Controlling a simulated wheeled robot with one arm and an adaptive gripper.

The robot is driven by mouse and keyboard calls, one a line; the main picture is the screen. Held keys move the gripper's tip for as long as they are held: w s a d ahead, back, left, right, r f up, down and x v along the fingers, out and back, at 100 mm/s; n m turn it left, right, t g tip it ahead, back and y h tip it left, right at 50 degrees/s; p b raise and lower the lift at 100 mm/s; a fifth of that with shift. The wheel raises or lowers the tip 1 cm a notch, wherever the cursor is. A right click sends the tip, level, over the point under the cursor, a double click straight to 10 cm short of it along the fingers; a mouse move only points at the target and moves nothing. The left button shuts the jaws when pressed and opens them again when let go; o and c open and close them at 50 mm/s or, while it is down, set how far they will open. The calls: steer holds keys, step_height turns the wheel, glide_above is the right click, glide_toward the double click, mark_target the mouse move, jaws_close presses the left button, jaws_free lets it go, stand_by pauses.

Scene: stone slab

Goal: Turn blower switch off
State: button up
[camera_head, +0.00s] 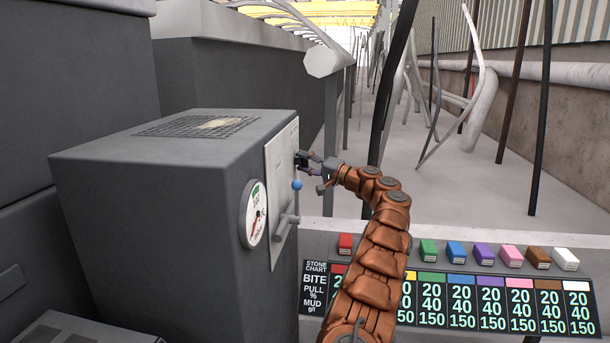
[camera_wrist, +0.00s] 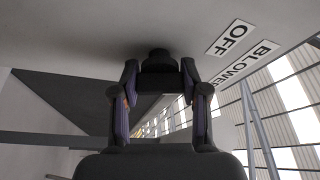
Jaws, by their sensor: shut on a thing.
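The blower switch is a dark knob (camera_wrist: 159,56) on a pale panel, seen at the top middle of the wrist view. "OFF" and "BLOWER" labels (camera_wrist: 231,38) lie to its right, rotated in that view. My gripper (camera_wrist: 160,78) has one finger on each side of the dark switch part and is shut on it. In the head view my gripper (camera_head: 309,162) reaches the upper right part of the light panel (camera_head: 281,153) on the grey cabinet (camera_head: 150,190). There the fingers partly hide the switch, and its exact setting cannot be told.
A lever with a blue ball (camera_head: 297,185) stands just below my gripper, by a grey handle (camera_head: 284,226). A round gauge (camera_head: 253,214) is on the cabinet's near side. A stone chart (camera_head: 460,302) with several coloured blocks lies at the lower right.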

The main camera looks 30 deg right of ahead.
steer(key=shift+f+n+b, duration=0.4)
steer(key=shift+n+b, duration=0.2)
steer(key=shift+n, duration=0.3)
steer(key=shift+r+n+y+b, duration=0.2)
steer(key=shift+n+y+b, duration=0.3)
steer(key=shift+n+y, duration=0.5)
steer(key=shift+r+n, duration=0.1)
steer(key=shift+n, duration=0.3)
steer(key=o, duration=1.2)
steer(key=shift+c, duration=0.2)
steer(key=v, duration=1.2)
steer(key=shift+a, duration=0.1)
